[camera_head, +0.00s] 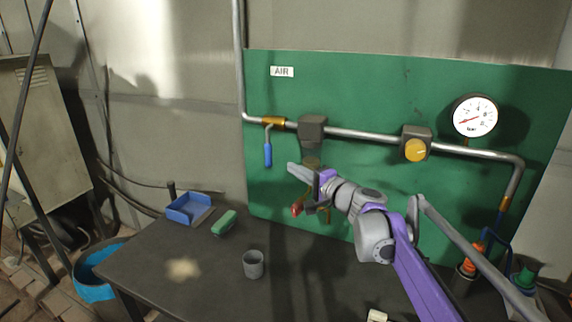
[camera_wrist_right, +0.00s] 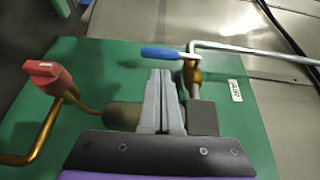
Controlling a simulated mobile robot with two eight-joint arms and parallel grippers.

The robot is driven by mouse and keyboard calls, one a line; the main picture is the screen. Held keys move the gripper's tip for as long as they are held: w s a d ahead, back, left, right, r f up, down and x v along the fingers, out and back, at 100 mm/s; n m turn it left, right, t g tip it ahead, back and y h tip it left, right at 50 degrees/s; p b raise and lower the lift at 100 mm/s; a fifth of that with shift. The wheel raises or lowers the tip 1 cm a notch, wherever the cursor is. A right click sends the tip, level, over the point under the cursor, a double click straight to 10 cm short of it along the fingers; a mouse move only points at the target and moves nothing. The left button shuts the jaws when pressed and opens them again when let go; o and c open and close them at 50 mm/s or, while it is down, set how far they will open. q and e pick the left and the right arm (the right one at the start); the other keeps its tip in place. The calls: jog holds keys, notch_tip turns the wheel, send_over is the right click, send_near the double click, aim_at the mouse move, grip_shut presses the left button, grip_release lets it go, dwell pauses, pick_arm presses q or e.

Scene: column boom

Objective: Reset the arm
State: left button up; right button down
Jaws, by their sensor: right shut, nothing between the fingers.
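My right arm comes in from the lower right in the head view. Its right gripper (camera_head: 294,170) is in front of the green panel (camera_head: 372,90), below the pipe and right of the blue lever (camera_head: 267,155). In the right wrist view the gripper's fingers (camera_wrist_right: 160,75) lie together, shut and empty, pointing toward the blue lever (camera_wrist_right: 163,53) without visibly holding it. A red knob (camera_wrist_right: 50,76) on a brass pipe is left of the fingers; in the head view it (camera_head: 297,210) shows below the gripper. My left gripper is not in view.
The pipe carries a yellow knob (camera_head: 415,150) and leads toward a gauge (camera_head: 475,116). The dark table (camera_head: 205,255) holds a blue tray (camera_head: 189,209), a green block (camera_head: 224,223) and a grey cup (camera_head: 253,264). Orange and green fittings stand at the right. The table's front left is mostly clear.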

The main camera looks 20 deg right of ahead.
jog(key=shift+v, duration=2.85)
jog(key=s+a+f+n+g+y, duration=0.1)
jog(key=s+a+f+n+g, duration=0.3)
jog(key=s+a+f, duration=0.3)
jog(key=s+a+f+n+g, duration=0.4)
jog(key=s+a+f, duration=0.2)
jog(key=a+f, duration=0.35)
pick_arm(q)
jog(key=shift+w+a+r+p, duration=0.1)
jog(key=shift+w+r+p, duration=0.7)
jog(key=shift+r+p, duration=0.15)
pick_arm(e)
jog(key=s+f+n+g+h, duration=0.3)
jog(key=s+f+n+h, duration=0.2)
jog(key=s+f, duration=0.8)
jog(key=shift+s+d+n+g+h, duration=0.3)
jog(key=shift+s+d+n+g, duration=0.1)
jog(key=shift+s+n, duration=0.65)
jog(key=shift+s, duration=0.1)
